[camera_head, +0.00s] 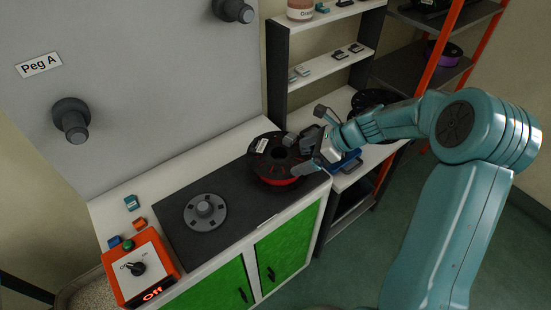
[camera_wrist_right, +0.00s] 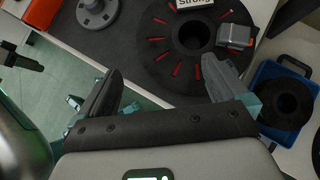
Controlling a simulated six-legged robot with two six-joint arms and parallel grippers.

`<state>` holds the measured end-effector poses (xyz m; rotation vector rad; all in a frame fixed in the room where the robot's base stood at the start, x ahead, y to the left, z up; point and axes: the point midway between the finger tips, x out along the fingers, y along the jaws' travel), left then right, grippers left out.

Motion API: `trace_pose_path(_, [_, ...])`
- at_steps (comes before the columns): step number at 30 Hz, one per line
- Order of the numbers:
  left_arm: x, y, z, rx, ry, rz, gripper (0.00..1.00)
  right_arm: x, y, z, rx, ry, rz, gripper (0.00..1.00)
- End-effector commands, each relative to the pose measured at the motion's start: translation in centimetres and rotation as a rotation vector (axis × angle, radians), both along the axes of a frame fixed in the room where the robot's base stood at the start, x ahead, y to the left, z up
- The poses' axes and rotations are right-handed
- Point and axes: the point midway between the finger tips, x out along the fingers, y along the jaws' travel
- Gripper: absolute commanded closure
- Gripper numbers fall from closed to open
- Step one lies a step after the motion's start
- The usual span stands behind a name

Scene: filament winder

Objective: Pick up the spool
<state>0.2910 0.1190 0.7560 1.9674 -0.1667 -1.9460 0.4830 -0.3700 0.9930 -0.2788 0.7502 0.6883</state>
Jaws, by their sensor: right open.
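The spool (camera_head: 264,163) is black with red filament and a white label, and lies flat at the right end of the dark mat on the bench. In the wrist view the spool (camera_wrist_right: 165,48) fills the top middle, and its label is partly cut off. My right gripper (camera_head: 299,154) is open at the spool's right side in the head view, hiding part of its rim. In the wrist view the gripper's fingers (camera_wrist_right: 163,80) are apart, with the right finger overlapping the spool's rim and the left one beside it. No contact can be made out.
A grey round hub (camera_head: 205,211) sits on the mat left of the spool. An orange control box (camera_head: 142,267) reads "Off" at the front left. Peg A (camera_head: 72,119) juts from the wall panel. A blue tray (camera_wrist_right: 262,78) with a black spool (camera_wrist_right: 286,101) stands right of the bench.

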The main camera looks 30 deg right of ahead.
Motion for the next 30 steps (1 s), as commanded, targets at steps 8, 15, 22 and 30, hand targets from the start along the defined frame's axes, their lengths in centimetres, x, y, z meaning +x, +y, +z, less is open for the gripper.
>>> trace_pose_path(8, [0.0,0.0,0.2,0.0,0.0,0.0,0.36,2.6,2.5,-3.4,-0.001,0.0,0.005,0.0])
trace_pose_path(15, [0.0,0.0,0.8,0.0,0.0,0.0,0.36,4.2,4.0,-5.0,0.0,0.002,0.01,0.0])
trace_pose_path(22, [0.0,0.0,1.1,0.0,0.0,0.0,0.36,5.9,5.4,-7.1,-0.002,0.001,0.008,0.0])
trace_pose_path(30, [0.0,0.0,1.0,0.0,0.0,0.0,0.36,6.0,5.5,-7.3,-0.003,0.0,0.006,0.1])
